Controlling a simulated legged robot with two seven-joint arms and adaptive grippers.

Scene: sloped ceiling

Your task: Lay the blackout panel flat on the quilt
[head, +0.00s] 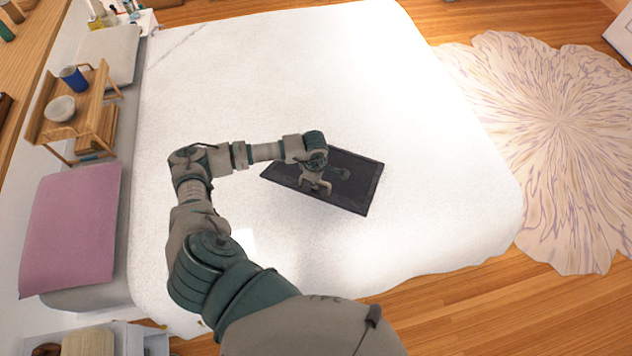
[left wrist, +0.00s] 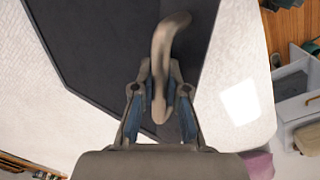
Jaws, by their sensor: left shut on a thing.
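The blackout panel (head: 362,193) is a dark, flat rectangle with a slightly raised-looking border, over the middle of the white quilt (head: 400,110). My left gripper (head: 314,187) is at the panel's left half, above its face. In the left wrist view, the gripper (left wrist: 160,100) is shut on a curved beige handle (left wrist: 167,45) in front of the dark panel (left wrist: 95,45). The panel looks nearly level; whether it touches the quilt I cannot tell. A faint shadow lies below it in the head view. My right gripper is not in view.
A wooden tray table (head: 75,110) with a blue cup (head: 74,78) and a white bowl (head: 60,108) stands at the bed's left, near a pink pillow (head: 72,225) and a grey pillow (head: 108,52). The quilt around the panel is clear. A patterned rug (head: 560,130) lies right.

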